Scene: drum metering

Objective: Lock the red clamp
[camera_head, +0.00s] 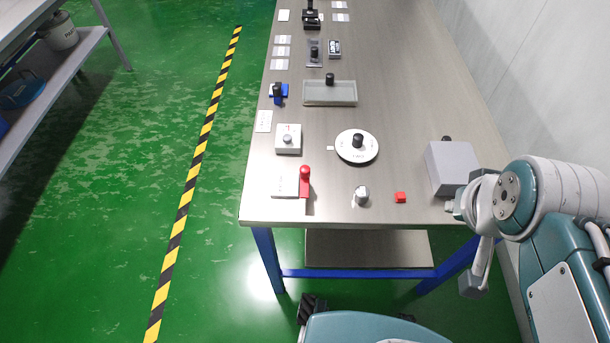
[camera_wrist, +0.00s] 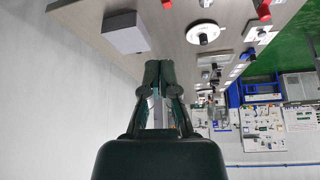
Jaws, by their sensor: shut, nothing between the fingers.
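The red clamp (camera_head: 305,181) is near the front left corner of the steel table. It has a red lever with a round red knob and stands beside a flat pale plate (camera_head: 285,181). The red clamp also shows at the top right of the wrist view (camera_wrist: 264,11), partly cut by the frame edge. My gripper (camera_wrist: 158,68) is dark green, shut and empty, with its fingers together. It is well apart from the clamp. In the head view my arm is at the right edge, and I cannot make out the fingers there.
A grey box (camera_head: 452,167) stands by my arm. A small red cube (camera_head: 400,197), a metal knob (camera_head: 362,195), a white dial (camera_head: 357,147) and a white box with a button (camera_head: 288,139) are around the clamp. A grey tray (camera_head: 330,93) lies farther back. A wall bounds the right side.

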